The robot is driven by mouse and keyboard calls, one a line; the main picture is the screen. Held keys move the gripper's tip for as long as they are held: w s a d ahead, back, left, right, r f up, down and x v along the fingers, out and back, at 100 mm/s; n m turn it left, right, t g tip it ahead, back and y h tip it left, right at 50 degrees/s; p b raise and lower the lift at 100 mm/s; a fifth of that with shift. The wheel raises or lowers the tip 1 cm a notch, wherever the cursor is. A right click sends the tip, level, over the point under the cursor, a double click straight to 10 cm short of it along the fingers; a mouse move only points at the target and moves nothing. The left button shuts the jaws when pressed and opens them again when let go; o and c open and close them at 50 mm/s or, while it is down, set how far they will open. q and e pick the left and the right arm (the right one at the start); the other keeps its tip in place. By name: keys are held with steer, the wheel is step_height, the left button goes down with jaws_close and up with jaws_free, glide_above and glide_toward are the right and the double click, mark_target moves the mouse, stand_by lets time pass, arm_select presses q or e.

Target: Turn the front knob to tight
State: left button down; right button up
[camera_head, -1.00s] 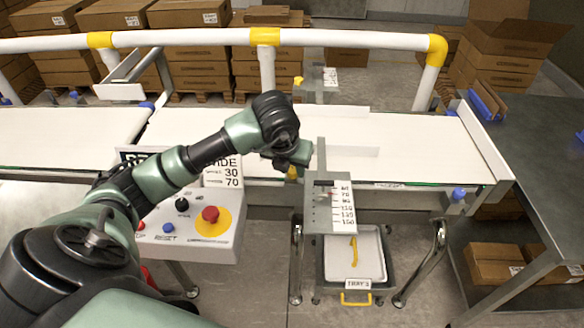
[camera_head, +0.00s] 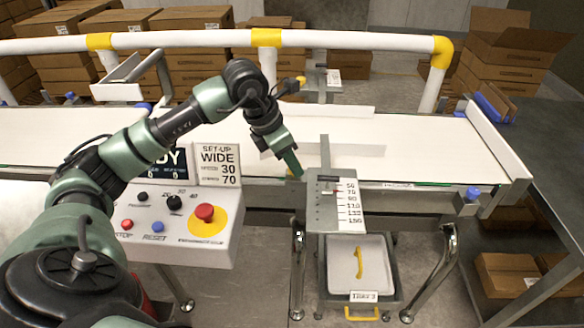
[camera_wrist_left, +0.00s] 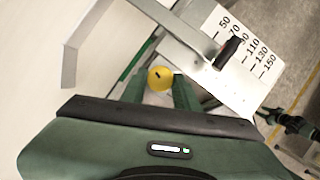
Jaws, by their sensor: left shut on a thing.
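The front knob is a small yellow round knob (camera_wrist_left: 160,78), seen in the left wrist view at the near edge of the belt, beside the grey scale plate (camera_head: 322,212). My left gripper (camera_head: 294,172) reaches down to it from above, just left of the plate. In the left wrist view its green fingers stand on either side of the knob, shut on it. In the head view the fingers hide the knob. The plate is marked 50 to 150, with a dark pointer (camera_wrist_left: 227,52) by the upper marks. A dark green and black part at the wrist view's right edge looks like my right arm.
A control box (camera_head: 178,228) with a red stop button (camera_head: 204,212) stands left of the plate. A second yellow knob (camera_head: 301,79) is across the white belt (camera_head: 430,140). A white rail (camera_head: 350,39) runs behind.

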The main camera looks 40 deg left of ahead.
arm_select(q)
steer(key=m, duration=0.3)
steer(key=shift+w+a+g+h, duration=0.15)
steer(key=shift+g+h, duration=0.25)
steer(key=m+g, duration=0.1)
steer(key=m, duration=0.2)
steer(key=shift+w+r+m+h, duration=0.1)
steer(key=shift+m+h, duration=0.2)
steer(key=shift+h, duration=0.1)
steer(key=m+g, duration=0.1)
steer(key=m, duration=0.3)
steer(key=shift+w+g+h+b, duration=0.15)
steer(key=shift+g+h+b, duration=0.15)
steer(key=shift+g, duration=0.1)
steer(key=shift+w+a+m+g, duration=0.1)
steer(key=shift+m+g, duration=0.5)
steer(key=shift+m, duration=1.2)
steer(key=c, duration=1.1)
jaws_free()
steer(key=shift+o, duration=0.2)
